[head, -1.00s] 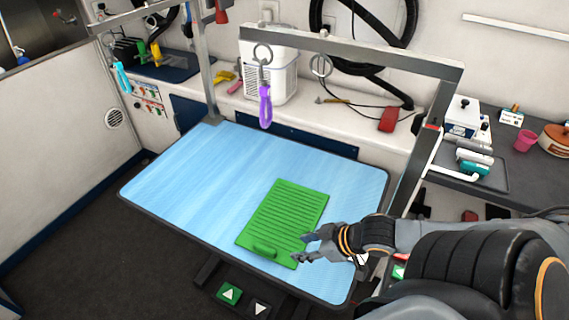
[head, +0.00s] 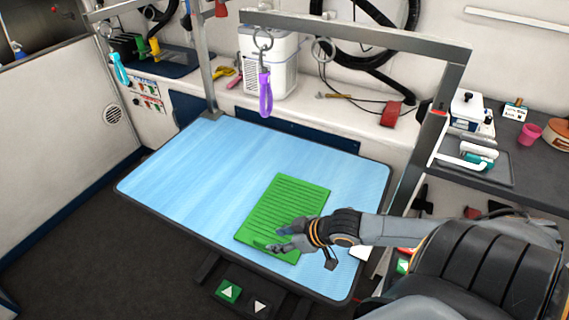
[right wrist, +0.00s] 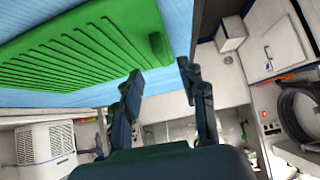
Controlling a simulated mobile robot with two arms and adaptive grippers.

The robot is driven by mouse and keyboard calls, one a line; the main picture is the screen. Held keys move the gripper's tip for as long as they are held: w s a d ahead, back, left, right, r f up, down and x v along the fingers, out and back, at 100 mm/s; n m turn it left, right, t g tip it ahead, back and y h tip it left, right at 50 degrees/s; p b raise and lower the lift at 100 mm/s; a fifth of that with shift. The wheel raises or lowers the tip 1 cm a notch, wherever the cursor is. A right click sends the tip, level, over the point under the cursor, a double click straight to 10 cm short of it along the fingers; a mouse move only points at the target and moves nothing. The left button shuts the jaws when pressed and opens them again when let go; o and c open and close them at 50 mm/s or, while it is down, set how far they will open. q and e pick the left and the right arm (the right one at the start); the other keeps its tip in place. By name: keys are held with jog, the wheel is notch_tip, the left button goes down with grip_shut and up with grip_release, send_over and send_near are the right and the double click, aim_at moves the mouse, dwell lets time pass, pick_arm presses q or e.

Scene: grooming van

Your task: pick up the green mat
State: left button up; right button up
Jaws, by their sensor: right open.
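The green mat (head: 290,202) is a flat ribbed rectangle lying on the blue table top (head: 220,170), toward its right front. It has a raised grip piece at its near edge, partly hidden by my gripper in the head view. My right gripper (head: 277,238) is open over the mat's near end. In the right wrist view the mat (right wrist: 80,45) fills the upper left, with its raised grip piece (right wrist: 157,45) above the two spread fingers (right wrist: 158,75). Nothing is between the fingers. My left gripper is not in view.
A grey side counter (head: 530,170) with several items stands at the right. The table's left half is clear.

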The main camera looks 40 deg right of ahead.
aim_at(266, 243)
jog(key=x, duration=0.5)
jog(key=shift+a, duration=0.2)
jog(key=shift+c, duration=0.6)
grip_shut()
